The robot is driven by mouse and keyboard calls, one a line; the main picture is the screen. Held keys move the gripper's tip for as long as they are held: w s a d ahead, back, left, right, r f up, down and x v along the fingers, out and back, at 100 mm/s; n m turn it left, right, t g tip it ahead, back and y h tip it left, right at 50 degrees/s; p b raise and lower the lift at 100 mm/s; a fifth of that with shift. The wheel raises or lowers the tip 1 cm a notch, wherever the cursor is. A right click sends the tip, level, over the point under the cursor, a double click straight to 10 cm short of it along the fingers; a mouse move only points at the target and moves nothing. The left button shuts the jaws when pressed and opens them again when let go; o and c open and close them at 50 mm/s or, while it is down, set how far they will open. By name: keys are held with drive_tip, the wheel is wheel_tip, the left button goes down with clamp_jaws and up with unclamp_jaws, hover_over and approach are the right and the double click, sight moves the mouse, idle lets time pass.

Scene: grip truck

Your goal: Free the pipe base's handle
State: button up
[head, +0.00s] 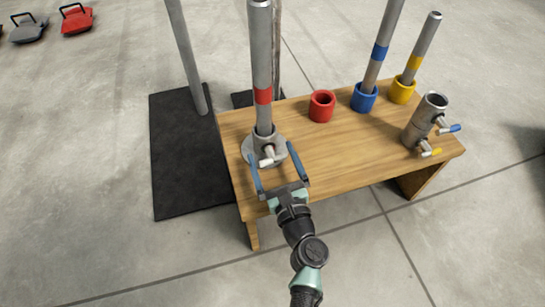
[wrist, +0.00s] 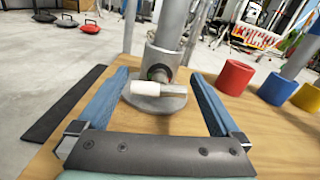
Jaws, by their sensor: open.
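The pipe base (head: 250,150) is a grey round flange with a short socket, standing at the left end of the wooden table (head: 325,160). A tall grey pipe (head: 261,60) with a red band stands upright in it. The base's handle (head: 267,161) is a small T-shaped screw with a pale grip on the near side of the socket. In the wrist view the handle (wrist: 150,88) lies roughly crosswise, its white end to the left. My gripper (head: 272,156) is open, its blue fingers on either side of the handle and apart from it. It also shows in the wrist view (wrist: 160,82).
A red cup (head: 322,106) stands empty on the table. A blue cup (head: 363,98) and a yellow cup (head: 402,90) each hold a banded pipe. A metal socket with blue- and yellow-tipped handles (head: 424,120) stands at the right. A dark mat (head: 185,170) lies left on the floor.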

drive_tip(key=c, duration=1.3)
drive_tip(key=shift+f+n, duration=0.1)
drive_tip(key=shift+n, duration=0.3)
drive_tip(key=n+b, duration=0.2)
drive_tip(key=n, duration=0.1)
drive_tip(key=shift+s+f, duration=0.1)
drive_tip(key=shift+a+n+b, duration=0.15)
drive_tip(key=shift+n+b, duration=1)
drive_tip(key=shift+n, duration=0.85)
drive_tip(key=o, duration=1.3)
